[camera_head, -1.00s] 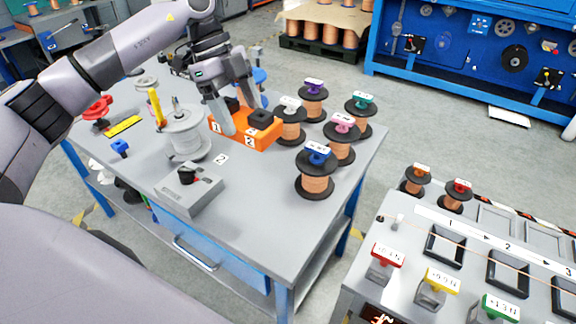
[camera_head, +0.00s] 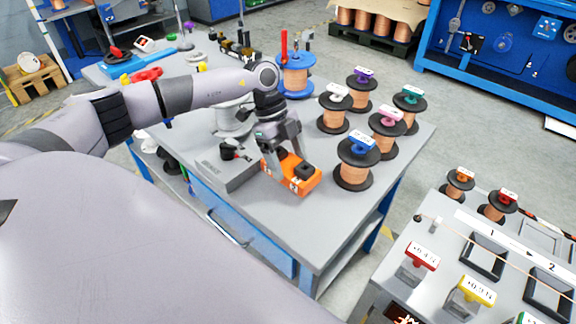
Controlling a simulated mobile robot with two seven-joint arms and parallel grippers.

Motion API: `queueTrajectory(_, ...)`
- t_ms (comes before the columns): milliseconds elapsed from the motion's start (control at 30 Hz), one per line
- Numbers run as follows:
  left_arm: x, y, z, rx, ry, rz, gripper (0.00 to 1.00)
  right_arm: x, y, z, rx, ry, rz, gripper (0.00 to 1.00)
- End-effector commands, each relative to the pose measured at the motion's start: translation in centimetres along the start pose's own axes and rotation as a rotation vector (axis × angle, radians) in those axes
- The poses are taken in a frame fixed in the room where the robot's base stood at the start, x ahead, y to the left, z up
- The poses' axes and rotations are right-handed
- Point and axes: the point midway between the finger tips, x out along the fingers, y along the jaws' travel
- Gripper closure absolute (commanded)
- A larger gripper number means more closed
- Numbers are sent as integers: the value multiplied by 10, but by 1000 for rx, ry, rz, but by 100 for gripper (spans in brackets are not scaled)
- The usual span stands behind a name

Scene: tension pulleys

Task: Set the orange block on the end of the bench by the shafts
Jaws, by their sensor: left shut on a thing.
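The orange block (camera_head: 308,183) has black parts on top and white number labels on its side. It is over the front part of the grey bench (camera_head: 300,232), between the grey box and the blue-topped spool. My left gripper (camera_head: 283,155) is shut on the block from above, its fingers at the block's left part. I cannot tell whether the block's underside touches the bench. I cannot make out with certainty which upright parts are the shafts. My right gripper is not in view.
A grey box (camera_head: 226,172) with a black knob stands just left of the block. Several copper spools, the nearest blue-topped (camera_head: 355,166), stand to the right. A blue spool (camera_head: 295,76) with a red upright stands behind. The bench's front corner is clear.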

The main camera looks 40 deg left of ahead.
Motion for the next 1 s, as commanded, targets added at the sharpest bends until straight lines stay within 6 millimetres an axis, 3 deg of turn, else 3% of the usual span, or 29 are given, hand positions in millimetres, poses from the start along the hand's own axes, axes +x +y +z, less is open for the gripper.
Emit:
queueTrajectory(133,20,0,8,0,1,0,82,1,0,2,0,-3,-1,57)
queueTrajectory(433,22,-1,9,1,1,-2,82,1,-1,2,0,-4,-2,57)
queueTrajectory(467,23,0,9,1,-1,0,23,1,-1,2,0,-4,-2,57)
queueTrajectory(533,23,0,9,1,-1,0,1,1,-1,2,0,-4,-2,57)
queueTrajectory(833,21,0,9,1,-1,0,1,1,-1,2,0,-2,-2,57)
queueTrajectory(1000,2,-1,9,1,-1,-4,1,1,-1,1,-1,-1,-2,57)
